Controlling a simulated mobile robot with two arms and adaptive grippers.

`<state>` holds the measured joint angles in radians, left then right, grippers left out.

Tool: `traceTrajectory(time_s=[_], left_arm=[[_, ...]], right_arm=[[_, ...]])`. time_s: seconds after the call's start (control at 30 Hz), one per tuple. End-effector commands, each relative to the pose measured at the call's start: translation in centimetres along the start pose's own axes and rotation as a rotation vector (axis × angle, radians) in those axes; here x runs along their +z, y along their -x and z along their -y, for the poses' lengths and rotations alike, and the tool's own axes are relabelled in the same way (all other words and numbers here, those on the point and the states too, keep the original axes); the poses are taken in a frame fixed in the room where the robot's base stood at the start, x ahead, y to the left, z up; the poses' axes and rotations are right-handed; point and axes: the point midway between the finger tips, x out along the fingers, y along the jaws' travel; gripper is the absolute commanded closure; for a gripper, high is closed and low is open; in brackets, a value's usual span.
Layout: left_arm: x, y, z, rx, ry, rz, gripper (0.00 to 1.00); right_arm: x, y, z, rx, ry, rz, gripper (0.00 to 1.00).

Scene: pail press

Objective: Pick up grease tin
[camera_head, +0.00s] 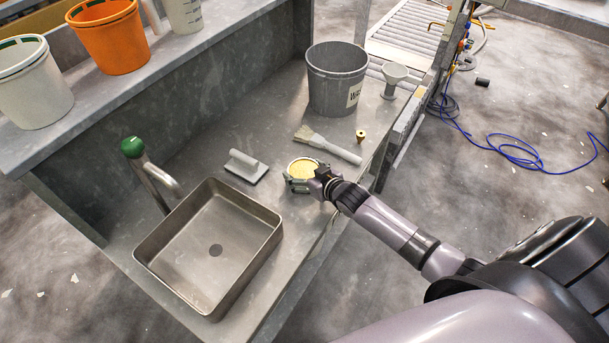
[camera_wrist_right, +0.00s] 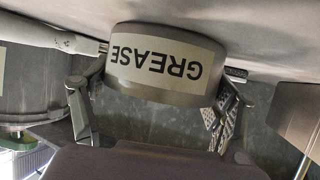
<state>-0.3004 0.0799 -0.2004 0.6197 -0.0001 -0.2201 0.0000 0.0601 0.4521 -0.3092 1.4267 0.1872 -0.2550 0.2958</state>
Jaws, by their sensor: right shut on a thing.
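The grease tin (camera_head: 303,169) is a short round tin with a yellowish top, on the bench to the right of the sink. In the right wrist view the tin (camera_wrist_right: 165,68) shows a cream label reading GREASE, upside down. My right gripper (camera_head: 302,182) is shut on the tin, one finger on each side of it in the wrist view (camera_wrist_right: 155,105). Whether the tin touches the bench or is slightly raised I cannot tell. My left gripper is not in view.
A steel sink (camera_head: 262,240) with a green-topped tap (camera_head: 133,148) lies left of the tin. A float (camera_head: 246,172), brush (camera_head: 335,149), small brass piece (camera_head: 360,136), grey pail (camera_head: 337,90) and funnel (camera_head: 395,75) surround it. White (camera_head: 35,95) and orange (camera_head: 115,45) pails stand on the shelf.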

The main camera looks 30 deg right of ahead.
Motion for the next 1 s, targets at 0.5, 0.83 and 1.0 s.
traceTrajectory(time_s=[0.5, 0.83, 1.0], left_arm=[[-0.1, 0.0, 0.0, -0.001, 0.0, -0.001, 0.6], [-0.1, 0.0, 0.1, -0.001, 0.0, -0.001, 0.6], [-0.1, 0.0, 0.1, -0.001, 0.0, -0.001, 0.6]], right_arm=[[0.0, 0.0, 0.0, 0.0, 0.0, 0.0, 0.6], [-0.3, 0.1, 0.0, -0.001, 0.0, -0.004, 0.62], [-1.3, 0.5, 0.0, -0.001, 0.001, -0.005, 0.62]])
